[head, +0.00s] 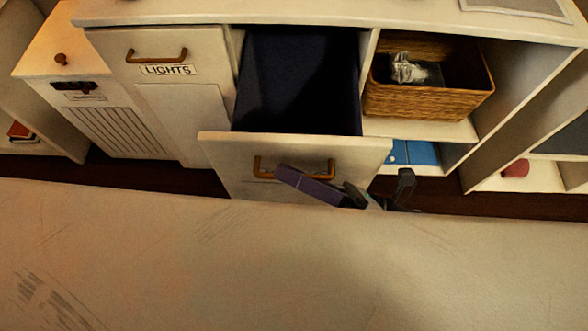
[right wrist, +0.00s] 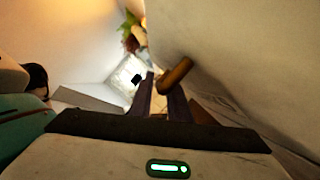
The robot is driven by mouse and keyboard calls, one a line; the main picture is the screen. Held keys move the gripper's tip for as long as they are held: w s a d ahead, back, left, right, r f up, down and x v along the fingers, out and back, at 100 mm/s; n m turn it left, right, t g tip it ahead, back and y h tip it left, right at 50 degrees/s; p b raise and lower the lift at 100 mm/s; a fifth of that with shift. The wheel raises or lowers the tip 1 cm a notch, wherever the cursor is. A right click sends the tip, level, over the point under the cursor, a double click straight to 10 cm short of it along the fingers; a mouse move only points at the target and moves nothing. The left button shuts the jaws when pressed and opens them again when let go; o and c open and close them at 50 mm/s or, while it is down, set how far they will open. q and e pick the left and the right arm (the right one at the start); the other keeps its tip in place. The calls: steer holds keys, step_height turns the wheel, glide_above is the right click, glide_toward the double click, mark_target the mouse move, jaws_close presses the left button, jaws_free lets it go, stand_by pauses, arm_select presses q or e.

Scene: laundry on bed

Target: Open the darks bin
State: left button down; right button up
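The bin next to the LIGHTS bin is tilted or pulled out from the cabinet, and its dark blue inside (head: 298,85) shows from above. Its white front panel (head: 225,160) carries a bronze handle (head: 257,166); no label on it can be read. My right gripper (head: 285,178) is just in front of this panel, low at the handle. In the right wrist view its two fingers (right wrist: 162,92) stand apart with a narrow gap, and the handle (right wrist: 176,74) is at the right finger's tip. Nothing is clearly gripped. My left gripper is not in view.
The LIGHTS bin (head: 160,95) is shut at the left. A wicker basket (head: 430,95) sits on a shelf at the right, with blue items (head: 415,152) below. The broad pale bed (head: 300,265) fills the foreground, close to the opened front.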

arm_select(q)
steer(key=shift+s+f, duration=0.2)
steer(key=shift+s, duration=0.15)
arm_select(e)
steer(key=shift+d, duration=0.15)
arm_select(q)
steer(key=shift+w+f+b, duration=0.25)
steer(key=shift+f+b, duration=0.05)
steer(key=shift+b, duration=0.3)
arm_select(e)
steer(key=v, duration=1)
